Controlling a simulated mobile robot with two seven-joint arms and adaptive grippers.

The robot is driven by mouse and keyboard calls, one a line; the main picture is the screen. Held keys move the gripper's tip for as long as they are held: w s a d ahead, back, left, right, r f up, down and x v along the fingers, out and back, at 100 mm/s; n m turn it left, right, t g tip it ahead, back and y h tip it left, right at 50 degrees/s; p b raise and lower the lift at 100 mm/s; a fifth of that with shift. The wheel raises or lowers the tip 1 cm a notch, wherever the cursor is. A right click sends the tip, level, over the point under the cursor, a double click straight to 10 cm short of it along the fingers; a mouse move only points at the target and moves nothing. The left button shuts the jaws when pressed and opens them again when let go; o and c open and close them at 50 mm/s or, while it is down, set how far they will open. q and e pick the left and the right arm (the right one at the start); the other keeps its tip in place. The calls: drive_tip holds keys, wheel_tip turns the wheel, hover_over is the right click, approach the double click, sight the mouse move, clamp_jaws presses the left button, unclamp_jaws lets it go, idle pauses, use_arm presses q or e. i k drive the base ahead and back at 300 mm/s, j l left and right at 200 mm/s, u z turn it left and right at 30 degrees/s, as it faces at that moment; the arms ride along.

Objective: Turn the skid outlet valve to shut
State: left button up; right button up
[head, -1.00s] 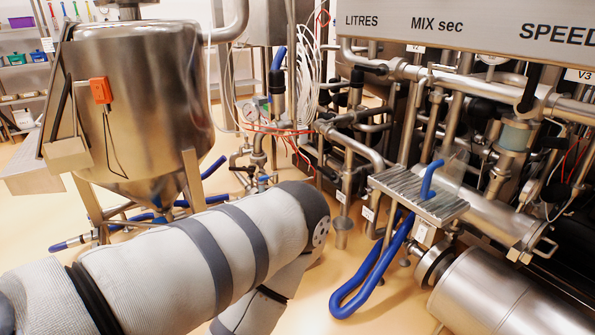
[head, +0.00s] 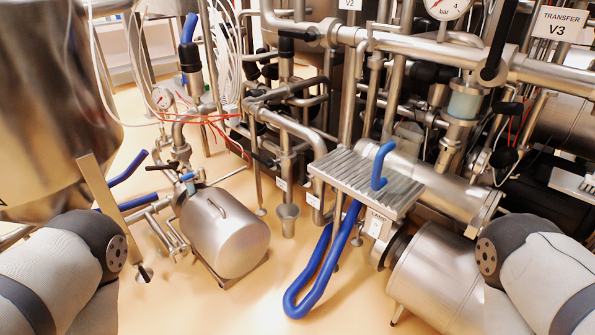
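The skid of steel pipes fills the middle and right of the head view. I cannot tell which valve is the skid outlet valve, as no tag readably names it. A black lever (head: 497,57) stands steeply on the pipe near the white TRANSFER V3 sign (head: 558,23). Another black lever (head: 297,35) lies roughly level on a pipe near the V2 tag (head: 347,4). At the left, a small valve with a blue handle (head: 188,177) sits above a steel motor housing. Parts of both my arms show in the lower corners; neither gripper is in view.
A ribbed steel platform (head: 350,172) carries the end of a blue hose (head: 297,300) that loops to the floor. A steel hopper (head: 45,110) stands left, a motor housing (head: 225,230) beside it. A steel cylinder (head: 430,275) lies right. Some floor is clear at bottom centre.

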sight(302, 181)
drive_tip(key=i+j+z, duration=0.15)
drive_tip(key=j, duration=0.2)
drive_tip(key=i+j+z, duration=0.15)
drive_tip(key=j, duration=0.25)
drive_tip(key=i+j+z, duration=0.1)
drive_tip(key=j, duration=0.3)
drive_tip(key=i+j+z, duration=0.1)
drive_tip(key=j, duration=0.25)
drive_tip(key=i+j+z, duration=0.25)
drive_tip(key=i+j, duration=0.15)
drive_tip(key=j, duration=0.35)
drive_tip(key=i+j+z, duration=0.1)
drive_tip(key=j, duration=0.3)
drive_tip(key=i+j+z, duration=0.1)
drive_tip(key=j, duration=0.3)
drive_tip(key=i, duration=0.1)
